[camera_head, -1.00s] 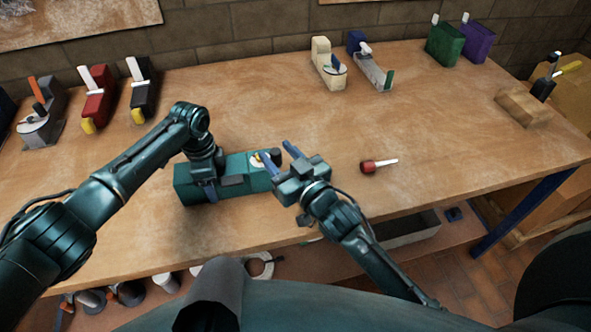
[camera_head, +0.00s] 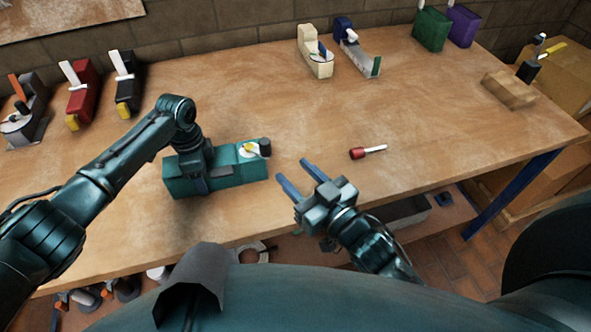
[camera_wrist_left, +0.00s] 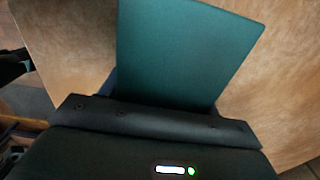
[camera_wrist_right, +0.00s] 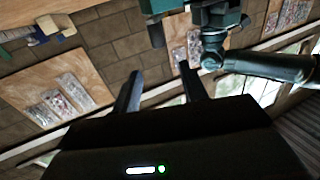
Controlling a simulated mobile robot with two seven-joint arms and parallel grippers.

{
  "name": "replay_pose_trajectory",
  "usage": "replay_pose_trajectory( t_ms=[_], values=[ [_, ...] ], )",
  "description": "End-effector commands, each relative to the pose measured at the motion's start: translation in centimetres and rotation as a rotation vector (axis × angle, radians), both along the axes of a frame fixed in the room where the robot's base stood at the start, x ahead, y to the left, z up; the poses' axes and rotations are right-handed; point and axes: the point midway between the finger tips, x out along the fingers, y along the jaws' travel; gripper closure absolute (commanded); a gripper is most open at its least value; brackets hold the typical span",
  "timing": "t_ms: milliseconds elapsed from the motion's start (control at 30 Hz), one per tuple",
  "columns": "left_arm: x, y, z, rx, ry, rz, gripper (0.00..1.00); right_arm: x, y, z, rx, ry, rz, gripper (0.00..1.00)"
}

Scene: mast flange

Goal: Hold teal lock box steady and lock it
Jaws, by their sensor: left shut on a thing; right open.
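The teal lock box (camera_head: 235,177) lies on the wooden bench, left of the middle. My left gripper (camera_head: 199,182) is shut on the box's left part from above; the box also fills much of the left wrist view (camera_wrist_left: 180,55). My right gripper (camera_head: 292,174) is open and empty, to the right of the box and apart from it. In the right wrist view its two fingers (camera_wrist_right: 160,90) have nothing between them.
A red-handled screwdriver (camera_head: 358,153) lies right of the box. Red (camera_head: 82,92) and black (camera_head: 127,88) devices stand back left; cream (camera_head: 316,55) and blue (camera_head: 358,48) ones stand at the back. A wooden block (camera_head: 510,90) is at the right.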

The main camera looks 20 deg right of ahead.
Motion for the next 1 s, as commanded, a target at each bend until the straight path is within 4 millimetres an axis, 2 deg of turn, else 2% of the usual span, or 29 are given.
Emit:
replay_pose_trajectory(
  t_ms=[167, 300, 400, 467, 567, 800, 900, 1000],
  values=[
    [0.0, 0.0, 0.0, -0.001, 0.001, 0.001, 0.72, 1.0, 1.8, 0.6, 0.023, -0.058, 0.111, 0.57],
    [0.0, 0.0, 0.0, -0.001, 0.001, 0.001, 0.72, 2.2, 3.8, 1.0, 0.051, -0.124, 0.301, 0.57],
    [0.0, 0.0, 0.0, -0.001, 0.001, 0.001, 0.72, 2.9, 4.0, 0.7, 0.055, -0.141, 0.448, 0.57],
    [0.0, 0.0, 0.0, -0.001, 0.0, 0.001, 0.72, 3.4, 3.3, 0.3, 0.051, -0.138, 0.527, 0.57],
    [0.0, 0.0, 0.0, -0.001, 0.0, 0.001, 0.72, 4.3, 1.3, -0.2, 0.034, -0.112, 0.634, 0.57],
    [0.0, 0.0, 0.0, -0.001, 0.0, 0.0, 0.72, 6.1, -4.7, -0.3, 0.0, -0.027, 0.76, 0.57],
    [0.0, 0.0, 0.0, -0.001, -0.001, 0.0, 0.72, 6.4, -6.1, -0.2, -0.004, -0.005, 0.777, 0.57],
    [0.0, 0.0, 0.0, -0.001, -0.001, 0.0, 0.72, 6.6, -6.4, -0.1, -0.005, 0.004, 0.784, 0.57]
  ],
)
